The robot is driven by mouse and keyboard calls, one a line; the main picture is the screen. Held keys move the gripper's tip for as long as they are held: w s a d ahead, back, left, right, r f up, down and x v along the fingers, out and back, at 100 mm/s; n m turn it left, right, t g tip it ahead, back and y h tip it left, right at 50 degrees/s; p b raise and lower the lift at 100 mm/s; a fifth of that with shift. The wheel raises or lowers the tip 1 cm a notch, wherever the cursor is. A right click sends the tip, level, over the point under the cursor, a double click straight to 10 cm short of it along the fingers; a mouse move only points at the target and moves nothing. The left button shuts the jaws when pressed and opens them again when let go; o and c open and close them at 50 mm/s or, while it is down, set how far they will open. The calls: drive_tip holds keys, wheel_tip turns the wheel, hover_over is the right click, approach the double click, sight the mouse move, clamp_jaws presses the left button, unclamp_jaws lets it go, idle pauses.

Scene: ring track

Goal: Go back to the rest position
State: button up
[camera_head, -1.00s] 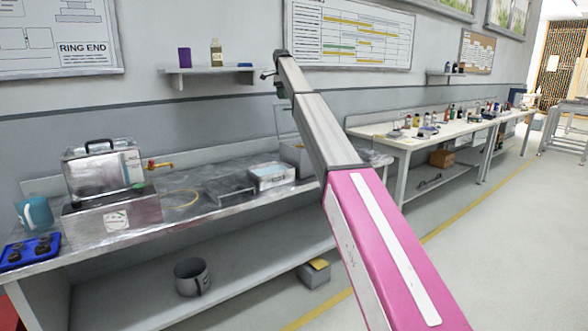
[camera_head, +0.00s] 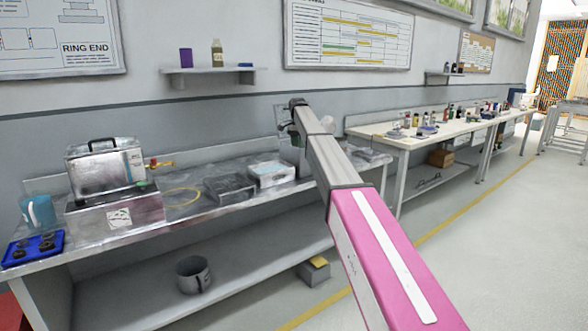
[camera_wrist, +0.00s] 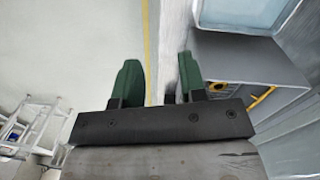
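My arm reaches from the lower right of the head view up toward the steel bench (camera_head: 130,232). My gripper (camera_head: 287,129) is at its far end, in front of the wall above the back of the bench, small and partly hidden there. In the wrist view my gripper (camera_wrist: 158,78) shows two green fingers standing apart with nothing between them. Behind them are pale floor, a yellow floor line and a grey bench edge.
The bench carries a blue tray (camera_head: 14,257), a teal mug (camera_head: 38,212), a metal bath (camera_head: 105,168) and low boxes. A wall shelf (camera_head: 212,69) hangs above. A grey pot (camera_head: 193,274) stands on the lower shelf. The floor (camera_head: 500,235) at right is clear.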

drive_tip(key=s+d+f+n, duration=0.2)
drive_tip(key=s+d+f, duration=0.3)
drive_tip(key=s+f, duration=0.7)
drive_tip(key=s+d+f+n, duration=0.2)
drive_tip(key=s+d+f, duration=0.3)
drive_tip(key=s+f, duration=0.7)
drive_tip(key=s+d+f+n, duration=0.1)
drive_tip(key=s+f, duration=0.3)
drive_tip(key=s, duration=0.5)
drive_tip(key=s+d+f+n, duration=0.1)
drive_tip(key=s+d+f, duration=0.2)
drive_tip(key=s, duration=0.7)
drive_tip(key=s+d+f+n, duration=0.2)
drive_tip(key=s+d+f, duration=0.1)
drive_tip(key=s+f, duration=0.4)
drive_tip(key=shift+s+f, duration=0.15)
drive_tip(key=shift+s, duration=1)
